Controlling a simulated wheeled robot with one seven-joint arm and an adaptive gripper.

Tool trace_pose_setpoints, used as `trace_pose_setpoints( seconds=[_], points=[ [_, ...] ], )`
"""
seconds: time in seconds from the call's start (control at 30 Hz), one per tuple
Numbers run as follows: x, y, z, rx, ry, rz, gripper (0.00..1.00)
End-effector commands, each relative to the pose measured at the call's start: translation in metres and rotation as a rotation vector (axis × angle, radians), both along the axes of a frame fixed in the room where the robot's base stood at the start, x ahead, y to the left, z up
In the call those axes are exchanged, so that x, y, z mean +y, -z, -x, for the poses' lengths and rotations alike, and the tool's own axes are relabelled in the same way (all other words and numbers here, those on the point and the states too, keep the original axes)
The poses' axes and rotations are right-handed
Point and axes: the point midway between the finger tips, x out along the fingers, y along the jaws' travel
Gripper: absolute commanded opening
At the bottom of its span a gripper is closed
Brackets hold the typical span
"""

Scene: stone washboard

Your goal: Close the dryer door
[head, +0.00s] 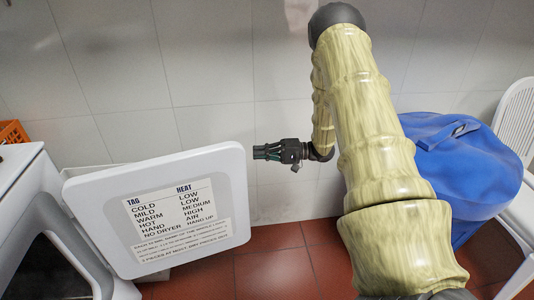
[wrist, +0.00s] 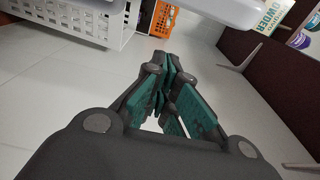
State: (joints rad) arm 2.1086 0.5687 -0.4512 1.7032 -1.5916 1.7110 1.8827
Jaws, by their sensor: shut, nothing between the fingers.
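The dryer door (head: 160,208) is a white rounded panel with a printed heat chart on its face. It stands open in the head view, swung out to the right of the white dryer (head: 22,165), whose dark opening partly shows at the lower left. My gripper (head: 256,152) is shut and empty, with its fingertips pointing left just beyond the door's upper right edge. I cannot tell whether it touches the door. In the wrist view my gripper's teal finger pads (wrist: 168,88) are together with nothing between them.
A blue bag (head: 462,165) and a white chair (head: 518,120) stand at the right. A tiled wall (head: 130,60) is close behind my gripper. Red floor tiles (head: 275,270) are clear right of the door. A white basket (wrist: 70,18) shows in the wrist view.

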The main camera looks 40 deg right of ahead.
Motion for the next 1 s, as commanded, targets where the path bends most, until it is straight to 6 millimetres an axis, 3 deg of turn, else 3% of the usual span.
trace_pose_setpoints(
  seconds=[0.37, 0.6, 1.0],
  points=[
    [0.048, 0.001, -0.034, 0.001, 0.002, -0.001, 0.00],
    [0.053, 0.001, -0.003, 0.002, 0.006, -0.001, 0.00],
    [0.056, 0.000, 0.005, 0.000, 0.005, 0.000, 0.00]
  ],
)
